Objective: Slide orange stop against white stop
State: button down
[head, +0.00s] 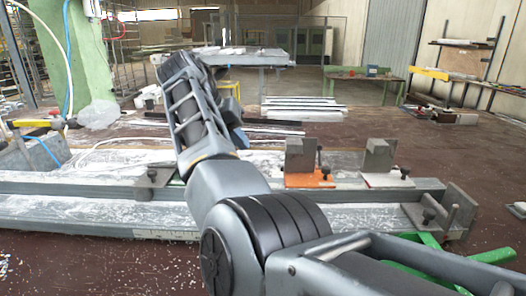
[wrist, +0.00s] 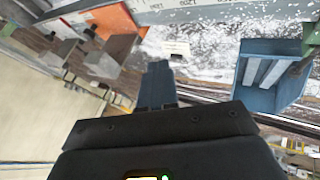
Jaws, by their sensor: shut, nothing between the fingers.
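The orange stop (head: 309,180) is a grey block on an orange plate, seated on the long metal profile in the head view. The white stop (head: 388,181), a similar block on a white plate, sits to its right with a gap between them. In the wrist view the orange stop (wrist: 117,22) is at the upper left, with a second grey block (wrist: 62,50) to its left. My gripper (wrist: 158,72) is shut and empty. It is apart from the orange stop, to its right in that view. In the head view my arm hides the gripper.
The profile rail (head: 90,208) runs along the bench. A grey end plate (head: 460,205) stands at its right end. A clamp piece (head: 152,182) sits on the rail at left. A blue open box (wrist: 268,78) shows at right in the wrist view.

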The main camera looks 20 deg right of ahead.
aim_at(310, 166)
jog(key=p+x, duration=0.1)
jog(key=x, duration=0.8)
jog(key=d, duration=0.1)
jog(key=d+p, duration=0.1)
jog(key=shift+s+d+f, duration=0.25)
jog(key=shift+s+d, duration=0.1)
jog(key=shift+s+d+f, duration=0.1)
jog(key=shift+s+d, duration=0.1)
jog(key=shift+d, duration=0.6)
jog(key=d+p, duration=0.1)
jog(key=d, duration=0.1)
jog(key=s+d+p, duration=0.1)
jog(key=d, duration=0.2)
jog(key=s+d+p, duration=0.1)
jog(key=d, duration=0.1)
jog(key=shift+s+d, duration=0.4)
jog(key=shift+d, duration=0.3)
jog(key=shift+a, duration=0.1)
